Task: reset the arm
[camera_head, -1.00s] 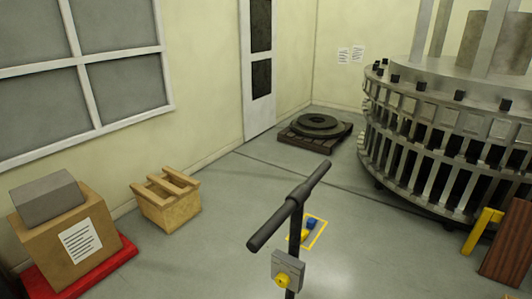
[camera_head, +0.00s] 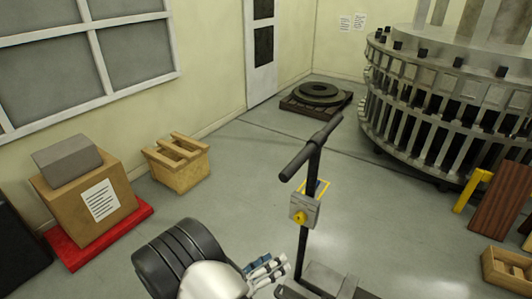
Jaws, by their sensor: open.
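My gripper (camera_head: 270,272) shows at the bottom middle, at the end of my black and white arm. Its fingers are apart and I see nothing between them. It is just left of the dark upright post with the T-shaped handlebar (camera_head: 311,148). A grey box with a yellow knob (camera_head: 299,216) is fixed to that post. Part of the arm lies below the picture edge.
A large round metal turret (camera_head: 440,110) fills the right back. A wooden crate (camera_head: 180,165) and a cardboard box (camera_head: 88,200) on a red base stand at left. A round plate on a pallet (camera_head: 317,95) lies at the back. The middle floor is clear.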

